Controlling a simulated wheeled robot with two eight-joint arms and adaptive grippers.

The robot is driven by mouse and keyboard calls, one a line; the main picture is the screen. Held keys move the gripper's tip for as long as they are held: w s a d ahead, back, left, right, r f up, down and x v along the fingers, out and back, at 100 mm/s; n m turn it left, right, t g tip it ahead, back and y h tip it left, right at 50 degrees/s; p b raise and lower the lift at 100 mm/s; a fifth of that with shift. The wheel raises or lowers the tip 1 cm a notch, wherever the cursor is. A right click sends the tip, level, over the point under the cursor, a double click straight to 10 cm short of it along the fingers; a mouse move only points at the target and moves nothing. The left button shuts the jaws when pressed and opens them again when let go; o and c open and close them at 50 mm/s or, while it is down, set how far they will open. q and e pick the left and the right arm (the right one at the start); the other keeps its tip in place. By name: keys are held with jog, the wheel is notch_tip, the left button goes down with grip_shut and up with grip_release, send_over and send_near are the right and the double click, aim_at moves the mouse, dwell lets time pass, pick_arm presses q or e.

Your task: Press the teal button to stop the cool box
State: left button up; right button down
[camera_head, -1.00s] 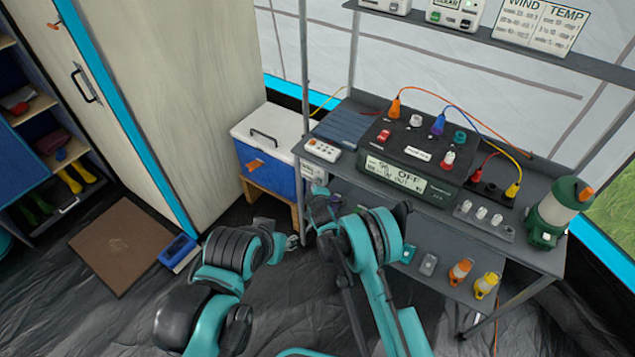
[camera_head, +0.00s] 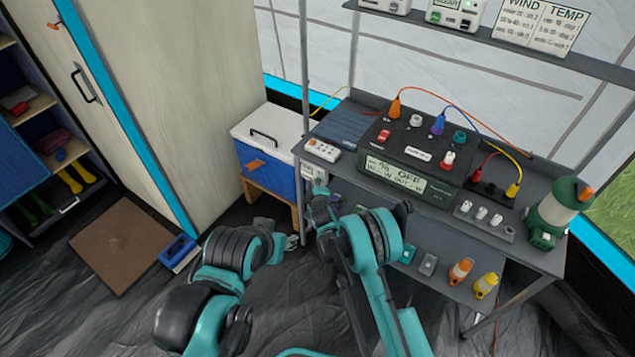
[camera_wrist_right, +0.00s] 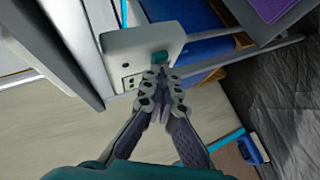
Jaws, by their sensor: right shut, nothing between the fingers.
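The cool box (camera_head: 268,158), blue with a white lid, stands on a wooden stand left of the metal shelf. A small white control box (camera_head: 313,173) is beside it, near the shelf post. In the right wrist view this white box (camera_wrist_right: 125,50) carries the teal button (camera_wrist_right: 160,58). My right gripper (camera_wrist_right: 158,73) is shut and empty, its tips right at the button's near edge; I cannot tell whether they touch. In the head view my right gripper (camera_head: 318,190) is just below the white box. My left gripper (camera_head: 278,234) is low beside it, its jaws unclear.
The metal shelf holds a black power unit (camera_head: 405,165) with cables and a display, a white remote-like strip (camera_head: 322,150) and a green lantern (camera_head: 558,212). The shelf post (camera_head: 303,120) stands close to my right gripper.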

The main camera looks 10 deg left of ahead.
jog(key=shift+w, duration=0.1)
dwell(0.3)
jog(key=shift+w+d, duration=0.2)
jog(key=shift+w, duration=0.1)
jog(key=shift+s, duration=0.1)
jog(key=shift+s+a, duration=0.1)
jog(key=shift+s, duration=0.15)
dwell(0.4)
jog(key=s+a, duration=0.2)
jog(key=s, duration=0.3)
jog(key=shift+s, duration=0.35)
